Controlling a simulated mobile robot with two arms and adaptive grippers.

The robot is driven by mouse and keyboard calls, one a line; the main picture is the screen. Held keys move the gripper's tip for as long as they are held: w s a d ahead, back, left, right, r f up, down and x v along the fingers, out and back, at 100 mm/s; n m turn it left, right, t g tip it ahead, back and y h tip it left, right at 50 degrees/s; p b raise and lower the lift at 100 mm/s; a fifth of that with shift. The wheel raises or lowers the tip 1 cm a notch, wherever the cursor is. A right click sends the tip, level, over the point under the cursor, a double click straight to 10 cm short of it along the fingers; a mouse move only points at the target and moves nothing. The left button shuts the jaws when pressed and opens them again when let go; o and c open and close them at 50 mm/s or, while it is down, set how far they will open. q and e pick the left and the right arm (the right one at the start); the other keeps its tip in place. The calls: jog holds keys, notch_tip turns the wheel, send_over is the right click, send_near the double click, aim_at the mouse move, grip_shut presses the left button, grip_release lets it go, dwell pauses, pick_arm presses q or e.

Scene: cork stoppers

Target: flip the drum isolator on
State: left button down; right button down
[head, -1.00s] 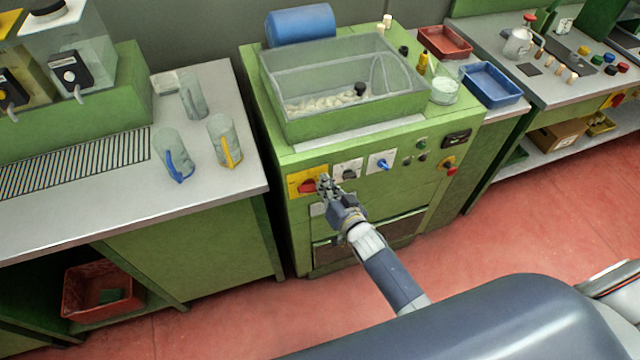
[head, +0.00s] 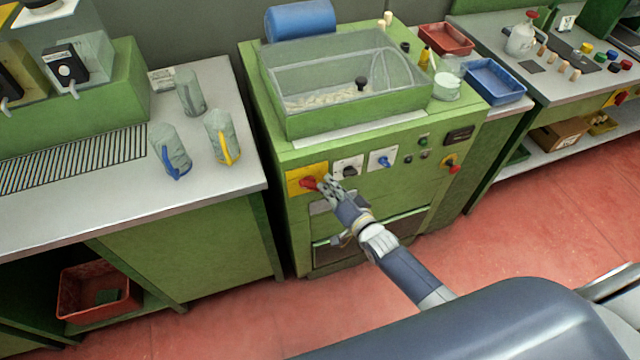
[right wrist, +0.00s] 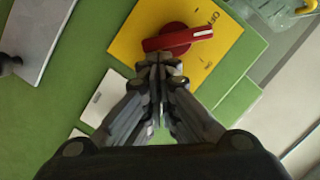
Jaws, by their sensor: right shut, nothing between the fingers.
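The drum isolator is a red rotary handle (head: 308,183) on a yellow plate (head: 293,179), at the left of the green machine's front panel. In the right wrist view the red handle (right wrist: 178,38) lies almost crosswise on its yellow plate (right wrist: 137,35). The white mark on its right end is beside black lettering. My right gripper (head: 326,183) is at the handle's right side in the head view. In the right wrist view my right gripper's fingertips (right wrist: 161,60) are together, empty, right at the handle's lower edge; contact is hard to tell. My left gripper is out of view.
A red and yellow knob (head: 452,165) is farther right. A clear-lidded tub (head: 350,111) tops the machine. The red floor (head: 515,235) at right is open.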

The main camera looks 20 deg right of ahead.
notch_tip(320, 180, down, 2)
jog(key=m+b, duration=0.3)
jog(key=b, duration=0.1)
jog(key=shift+m+t+y+b, duration=0.4)
jog(key=shift+r, duration=0.15)
jog(key=f+v, duration=0.1)
jog(key=v, duration=1.1)
jog(key=shift+r, duration=0.45)
jog(key=shift+w+d, duration=0.1)
